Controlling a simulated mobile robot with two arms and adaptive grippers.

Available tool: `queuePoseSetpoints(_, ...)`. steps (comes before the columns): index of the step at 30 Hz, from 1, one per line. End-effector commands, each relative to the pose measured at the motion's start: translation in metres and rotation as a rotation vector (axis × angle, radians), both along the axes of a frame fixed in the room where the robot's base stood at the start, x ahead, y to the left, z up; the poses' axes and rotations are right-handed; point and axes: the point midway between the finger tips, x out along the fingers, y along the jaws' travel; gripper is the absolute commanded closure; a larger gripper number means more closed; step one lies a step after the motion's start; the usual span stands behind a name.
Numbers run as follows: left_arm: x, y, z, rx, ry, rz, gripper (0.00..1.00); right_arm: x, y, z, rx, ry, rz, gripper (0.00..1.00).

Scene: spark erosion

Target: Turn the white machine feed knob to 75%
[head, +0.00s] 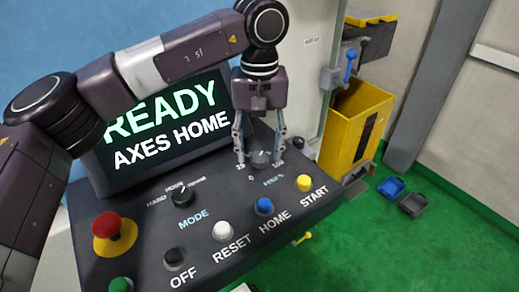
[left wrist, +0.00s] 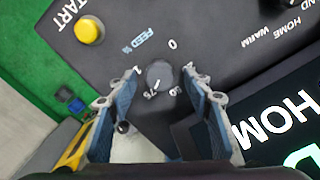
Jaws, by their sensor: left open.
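The feed knob (head: 261,157) is a small dark grey dial at the right back of the sloped control panel (head: 215,197). It also shows in the left wrist view (left wrist: 160,74), beside the "FEED %" lettering and several scale marks, including a 0. Its exact setting is too small to read. My left gripper (head: 259,162) is open over the knob, pointing down. In the left wrist view my left gripper's fingers (left wrist: 160,90) stand on either side of the knob, with gaps visible. My right gripper is not in view.
Near the knob are a yellow START button (head: 304,183), a blue HOME button (head: 264,205) and a black MODE knob (head: 183,197). A red emergency stop (head: 107,227) is at the left. The screen (head: 165,125) rises behind. A yellow bin (head: 357,125) stands right.

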Motion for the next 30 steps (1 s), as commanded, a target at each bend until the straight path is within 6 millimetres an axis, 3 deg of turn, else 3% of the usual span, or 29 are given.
queuePoseSetpoints(15, 0.001, 0.0, 0.099, -0.002, -0.003, 0.002, 0.54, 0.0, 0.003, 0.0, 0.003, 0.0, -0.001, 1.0)
queuePoseSetpoints(21, 0.0, 0.0, 0.113, -0.002, -0.002, 0.0, 0.54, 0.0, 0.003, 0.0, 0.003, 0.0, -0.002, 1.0)
queuePoseSetpoints(30, 0.0, 0.0, 0.114, -0.001, -0.002, 0.0, 0.54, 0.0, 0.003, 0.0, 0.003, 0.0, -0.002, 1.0)
